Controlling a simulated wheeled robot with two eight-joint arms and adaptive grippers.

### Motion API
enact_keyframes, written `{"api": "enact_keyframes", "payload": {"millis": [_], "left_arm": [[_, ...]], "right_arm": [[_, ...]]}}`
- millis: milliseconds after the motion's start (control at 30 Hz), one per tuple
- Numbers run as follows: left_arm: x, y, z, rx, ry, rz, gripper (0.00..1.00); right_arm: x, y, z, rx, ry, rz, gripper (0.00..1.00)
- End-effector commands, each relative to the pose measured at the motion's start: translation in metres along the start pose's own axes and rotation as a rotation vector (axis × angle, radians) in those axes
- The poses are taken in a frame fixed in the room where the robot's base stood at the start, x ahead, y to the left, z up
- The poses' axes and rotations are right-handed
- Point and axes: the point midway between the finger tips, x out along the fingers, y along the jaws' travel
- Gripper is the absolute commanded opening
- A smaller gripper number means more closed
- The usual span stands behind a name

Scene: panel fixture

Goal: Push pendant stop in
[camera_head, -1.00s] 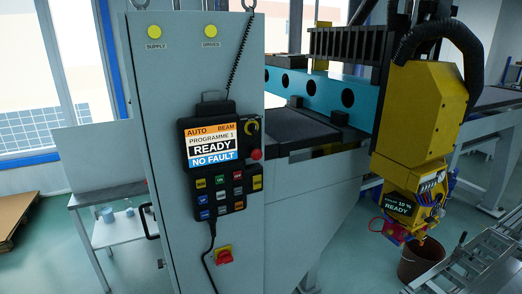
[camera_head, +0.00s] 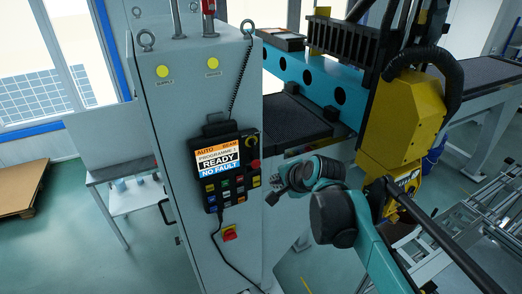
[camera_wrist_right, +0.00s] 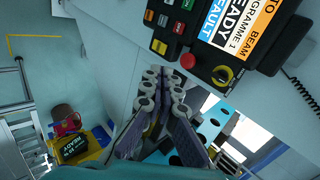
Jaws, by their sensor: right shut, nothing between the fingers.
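The pendant (camera_head: 228,170) hangs on the front of a grey cabinet, its screen reading READY and NO FAULT. Its red round stop button (camera_head: 255,164) is at the right side, below a yellow ringed knob (camera_head: 252,140). In the right wrist view the stop button (camera_wrist_right: 188,61) is clear of the fingers, beside the yellow knob (camera_wrist_right: 222,75). My right gripper (camera_head: 271,198) is shut and empty, to the lower right of the stop button and apart from the pendant. In the right wrist view its fingers (camera_wrist_right: 165,76) point toward the pendant side. My left gripper is not in view.
A red rotary switch (camera_head: 229,233) on the cabinet (camera_head: 185,125) sits below the pendant. A coiled cable (camera_head: 240,80) hangs above it. A yellow machine head (camera_head: 405,115) stands to the right, behind my right arm. Floor is open at the left.

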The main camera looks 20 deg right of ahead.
Motion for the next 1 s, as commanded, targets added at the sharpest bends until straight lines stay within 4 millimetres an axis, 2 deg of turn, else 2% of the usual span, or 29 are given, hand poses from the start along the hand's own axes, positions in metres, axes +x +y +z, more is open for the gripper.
{"api": "enact_keyframes", "payload": {"millis": [33,167,633,767,1000], "left_arm": [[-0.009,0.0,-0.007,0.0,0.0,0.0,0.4],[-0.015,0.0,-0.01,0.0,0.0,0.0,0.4],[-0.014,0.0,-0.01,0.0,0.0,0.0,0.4],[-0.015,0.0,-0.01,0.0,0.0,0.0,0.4],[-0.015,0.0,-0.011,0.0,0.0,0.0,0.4]], "right_arm": [[-0.007,-0.011,-0.006,0.032,0.003,-0.005,0.0],[-0.011,-0.021,-0.013,0.085,0.005,-0.014,0.0],[-0.007,-0.022,-0.014,0.098,0.005,-0.016,0.0],[0.007,-0.023,-0.014,0.097,0.004,-0.016,0.0],[0.056,-0.024,-0.014,0.097,0.004,-0.017,0.0]]}}
